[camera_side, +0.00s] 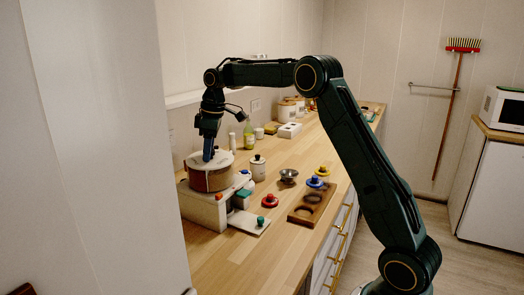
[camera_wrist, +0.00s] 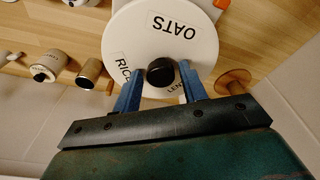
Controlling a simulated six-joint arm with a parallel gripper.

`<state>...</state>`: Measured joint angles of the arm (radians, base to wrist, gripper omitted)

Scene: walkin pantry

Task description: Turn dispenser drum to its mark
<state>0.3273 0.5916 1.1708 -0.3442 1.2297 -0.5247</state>
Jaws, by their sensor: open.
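The dispenser drum (camera_side: 208,179) has a white top and brown side and sits on a pale base (camera_side: 203,208) at the counter's left. In the wrist view its white top (camera_wrist: 140,28) carries the labels OATS, RICE and a partly hidden one starting "LEN". A black knob (camera_wrist: 160,72) stands at the top's centre. My gripper (camera_side: 208,157) is above the drum, pointing down. In the wrist view my gripper (camera_wrist: 160,69) has its blue fingers apart, one on each side of the knob. Contact with the knob cannot be told. I cannot make out the mark.
A white lidded jar (camera_side: 258,168), a metal bowl (camera_side: 289,176) and a red-knobbed piece (camera_side: 270,201) stand right of the drum. Bottles and canisters stand farther back. The front counter is clear.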

